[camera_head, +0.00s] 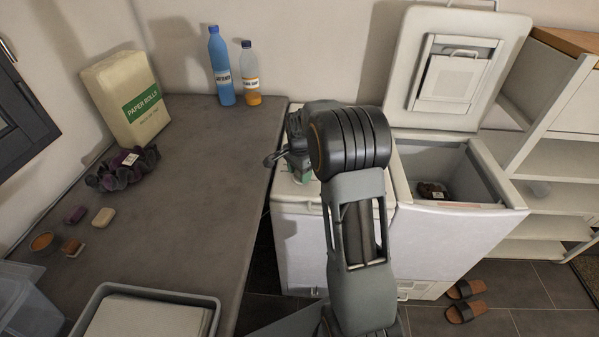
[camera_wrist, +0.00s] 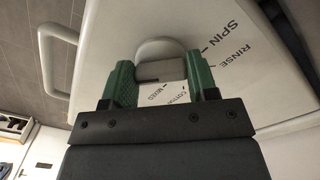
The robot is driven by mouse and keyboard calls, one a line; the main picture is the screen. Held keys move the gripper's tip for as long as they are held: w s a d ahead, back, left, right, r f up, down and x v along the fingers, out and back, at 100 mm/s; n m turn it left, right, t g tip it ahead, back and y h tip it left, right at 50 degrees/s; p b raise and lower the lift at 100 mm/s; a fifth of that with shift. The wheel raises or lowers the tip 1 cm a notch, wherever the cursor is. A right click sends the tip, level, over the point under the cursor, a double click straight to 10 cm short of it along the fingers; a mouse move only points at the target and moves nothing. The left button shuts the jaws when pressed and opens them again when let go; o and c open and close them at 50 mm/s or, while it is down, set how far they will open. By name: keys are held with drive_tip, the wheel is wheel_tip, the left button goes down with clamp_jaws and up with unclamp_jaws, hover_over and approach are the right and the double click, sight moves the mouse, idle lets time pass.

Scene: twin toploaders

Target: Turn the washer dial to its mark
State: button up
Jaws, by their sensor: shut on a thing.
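The washer dial (camera_wrist: 158,48) is a pale, rounded knob on the white top panel (camera_wrist: 225,30) in the wrist view. Printed words SPIN, RINSE, MIXED and a partly covered COTTON surround it, with short tick lines. My gripper (camera_wrist: 160,66) has green fingers, one on each side of the dial's grey grip, and is shut on it. Which tick the dial points to cannot be told. In the head view my gripper (camera_head: 298,172) is over the top of the closed left toploader (camera_head: 300,225). My arm hides the dial there.
The right toploader (camera_head: 445,235) stands open, its lid (camera_head: 405,75) raised, with a dark item (camera_head: 432,190) inside. A grey counter (camera_head: 190,200) at left carries bottles (camera_head: 221,70), a paper-roll pack (camera_head: 128,98) and a tray (camera_head: 205,300). A white bar handle (camera_wrist: 48,60) is near my gripper.

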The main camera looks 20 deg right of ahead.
drive_tip(key=o, duration=0.9)
drive_tip(key=shift+o, duration=0.2)
wheel_tip(320, 180, up, 14)
drive_tip(key=shift+f, duration=0.1)
idle(0.5)
